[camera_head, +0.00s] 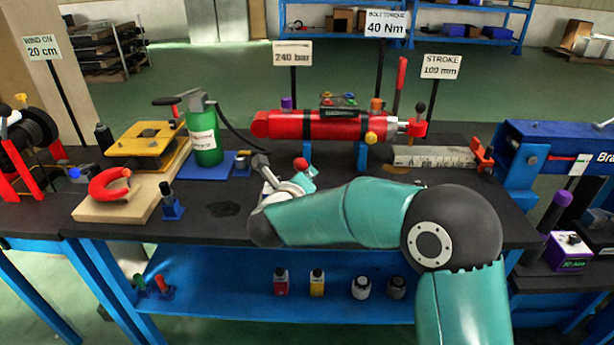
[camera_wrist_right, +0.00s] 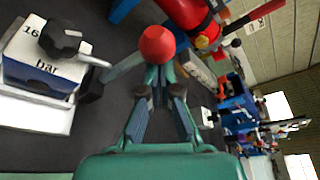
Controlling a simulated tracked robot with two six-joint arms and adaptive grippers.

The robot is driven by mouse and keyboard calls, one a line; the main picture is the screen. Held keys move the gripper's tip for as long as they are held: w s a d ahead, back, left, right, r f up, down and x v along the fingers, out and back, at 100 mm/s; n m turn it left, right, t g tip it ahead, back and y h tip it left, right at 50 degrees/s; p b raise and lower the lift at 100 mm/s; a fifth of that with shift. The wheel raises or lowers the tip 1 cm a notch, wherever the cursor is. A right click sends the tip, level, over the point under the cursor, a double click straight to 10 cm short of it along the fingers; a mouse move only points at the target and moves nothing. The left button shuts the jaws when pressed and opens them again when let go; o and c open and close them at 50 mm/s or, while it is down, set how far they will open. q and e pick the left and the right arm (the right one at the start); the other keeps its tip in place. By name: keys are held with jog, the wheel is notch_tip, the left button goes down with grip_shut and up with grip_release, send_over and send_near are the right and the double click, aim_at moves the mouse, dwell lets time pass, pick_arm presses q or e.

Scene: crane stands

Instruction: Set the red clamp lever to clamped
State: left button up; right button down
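A red ball knob (camera_wrist_right: 157,45) is just past my right gripper's fingertips (camera_wrist_right: 160,78) in the right wrist view. A grey-green bar (camera_wrist_right: 122,70) runs toward it from the left. In the head view a small red knob (camera_head: 300,163) shows beside my right gripper (camera_head: 289,186), over the bench. The fingers are drawn close together, with the knob ahead of them; I see no grip around it. A tall red lever (camera_head: 401,76) stands upright at the right end of the red cylinder (camera_head: 340,126). Which of these is the clamp lever is not marked. My left gripper is out of view.
A white-and-blue box marked 16 bar (camera_wrist_right: 40,72), with a black knob, is beside the right gripper. A green bottle (camera_head: 204,135) and yellow press plate (camera_head: 146,140) stand to the left. A ruled scale (camera_head: 432,157) lies to the right. Bench front left is partly clear.

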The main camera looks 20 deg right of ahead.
jog(key=shift+a, duration=0.1)
jog(key=d+f+b, duration=0.1)
jog(key=b, duration=0.1)
jog(key=s+d+f+b, duration=0.1)
jog(key=b, duration=0.1)
jog(key=shift+d+f, duration=0.25)
jog(key=shift+f, duration=0.15)
jog(key=v, duration=1)
jog(key=shift+s+d, duration=0.15)
jog(key=shift+d, duration=0.05)
jog(key=shift+r, duration=0.1)
